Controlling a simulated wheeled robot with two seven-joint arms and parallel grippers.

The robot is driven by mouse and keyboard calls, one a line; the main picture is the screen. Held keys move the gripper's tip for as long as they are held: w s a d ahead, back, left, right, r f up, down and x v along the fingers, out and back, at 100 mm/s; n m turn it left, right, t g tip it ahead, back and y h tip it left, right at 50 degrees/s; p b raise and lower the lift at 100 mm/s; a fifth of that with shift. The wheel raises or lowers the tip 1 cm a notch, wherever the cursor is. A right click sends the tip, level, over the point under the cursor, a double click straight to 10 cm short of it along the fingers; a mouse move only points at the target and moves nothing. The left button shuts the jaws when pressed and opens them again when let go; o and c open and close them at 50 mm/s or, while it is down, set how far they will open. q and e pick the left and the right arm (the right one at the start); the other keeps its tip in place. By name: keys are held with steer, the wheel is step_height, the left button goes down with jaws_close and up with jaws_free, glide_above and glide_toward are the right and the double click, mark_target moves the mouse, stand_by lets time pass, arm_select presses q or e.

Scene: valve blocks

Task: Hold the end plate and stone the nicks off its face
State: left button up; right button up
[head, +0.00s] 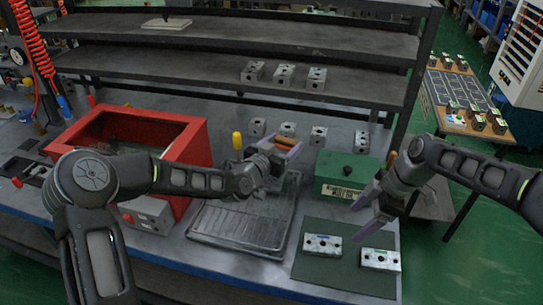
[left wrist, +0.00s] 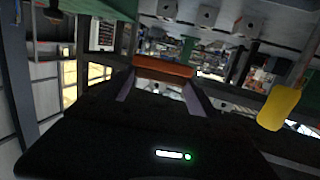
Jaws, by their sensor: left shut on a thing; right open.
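My left gripper (head: 285,147) is shut on an orange-brown bar (head: 284,139), which looks like the stone, held above the back of the ribbed metal tray. The bar (left wrist: 163,70) also spans the finger ends in the left wrist view. My right gripper (head: 359,216) is open and empty, above the right part of the dark green mat (head: 325,274). Two silver metal pieces with holes lie on the mat: a left one (head: 322,245) and a right one (head: 380,259). I cannot tell which is the end plate, and no nicks can be made out.
A ribbed metal tray (head: 240,226) lies left of the mat. A red open tank (head: 188,147) stands further left. A green box (head: 340,187) with a black knob stands behind the mat. Several metal blocks stand along the bench back and on the shelf (head: 200,62). A yellow object (head: 237,140) stands behind the tray.

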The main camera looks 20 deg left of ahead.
mark_target(332, 245)
arm_select(q)
steer(key=shift+w+d+r+m+g+h, duration=1.9)
steer(key=shift+d+m+h, duration=1.1)
steer(key=shift+d+h, duration=0.65)
steer(key=s+d+f+m+g+h, duration=0.1)
steer(key=f, duration=0.1)
steer(key=s+d+f+m+g+h, duration=0.1)
steer(key=s+d+f+g, duration=0.1)
steer(key=shift+s+d+f+m+g, duration=0.2)
steer(key=shift+s+m+g, duration=0.1)
steer(key=shift+m, duration=0.1)
steer(key=s+r+m+g+h, duration=0.2)
steer(key=s+m+g, duration=0.4)
steer(key=s, duration=1.1)
steer(key=shift+d+r+g, duration=0.3)
steer(key=shift+d+g, duration=0.1)
steer(key=shift+g, duration=0.7)
steer(key=shift+s+h, duration=0.1)
steer(key=shift+h, duration=0.15)
arm_select(e)
steer(key=x, duration=1.2)
